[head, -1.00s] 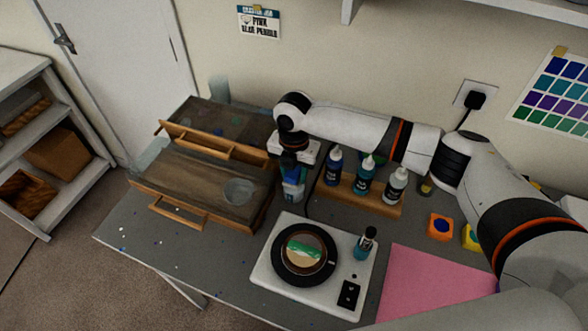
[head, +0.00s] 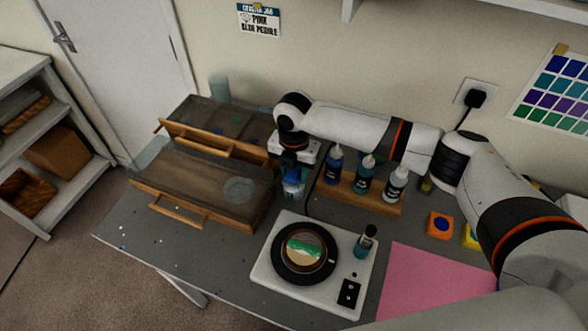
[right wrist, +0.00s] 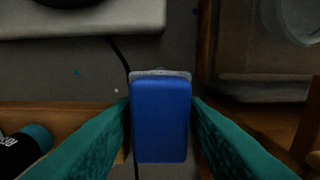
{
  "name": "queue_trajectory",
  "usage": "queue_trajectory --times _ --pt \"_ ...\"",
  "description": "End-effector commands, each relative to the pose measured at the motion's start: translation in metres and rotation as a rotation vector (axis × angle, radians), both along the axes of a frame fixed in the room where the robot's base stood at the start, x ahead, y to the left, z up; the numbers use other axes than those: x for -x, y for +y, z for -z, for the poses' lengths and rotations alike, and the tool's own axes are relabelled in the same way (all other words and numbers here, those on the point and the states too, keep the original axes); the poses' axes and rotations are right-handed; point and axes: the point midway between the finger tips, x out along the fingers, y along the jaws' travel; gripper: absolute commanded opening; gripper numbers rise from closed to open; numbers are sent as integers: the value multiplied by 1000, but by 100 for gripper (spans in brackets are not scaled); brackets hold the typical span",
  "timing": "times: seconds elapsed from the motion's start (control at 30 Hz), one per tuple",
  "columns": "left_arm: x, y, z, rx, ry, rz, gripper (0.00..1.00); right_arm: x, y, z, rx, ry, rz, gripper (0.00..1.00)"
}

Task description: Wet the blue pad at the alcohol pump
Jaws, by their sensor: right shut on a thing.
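My right gripper (right wrist: 160,125) has its two teal fingers on either side of the blue pad (right wrist: 160,118) and is shut on it. In the head view the right gripper (head: 291,168) points down between the wooden trays and the bottle rack, its fingers small and partly hidden by the wrist. A pale, translucent edge (right wrist: 160,73) shows just beyond the pad in the right wrist view. It may be the top of the alcohol pump, mostly hidden under the pad; I cannot tell whether they touch. My left gripper is not in view.
A wooden rack (head: 374,200) with several dropper bottles stands just right of the gripper. Wooden trays (head: 255,216) are close on the left. A white turntable unit (head: 268,281) with a round piece is in front. A pink mat (head: 430,280) lies at the right.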

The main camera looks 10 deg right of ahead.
Motion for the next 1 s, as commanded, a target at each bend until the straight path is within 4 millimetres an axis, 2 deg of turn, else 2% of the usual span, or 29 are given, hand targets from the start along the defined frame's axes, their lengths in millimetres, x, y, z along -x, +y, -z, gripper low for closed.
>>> queue_trajectory --times 0.8,1.0 --pt "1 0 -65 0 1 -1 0 0 0 -66 1 1 0 21" --pt "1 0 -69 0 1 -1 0 0 0 -70 1 1 0 21"
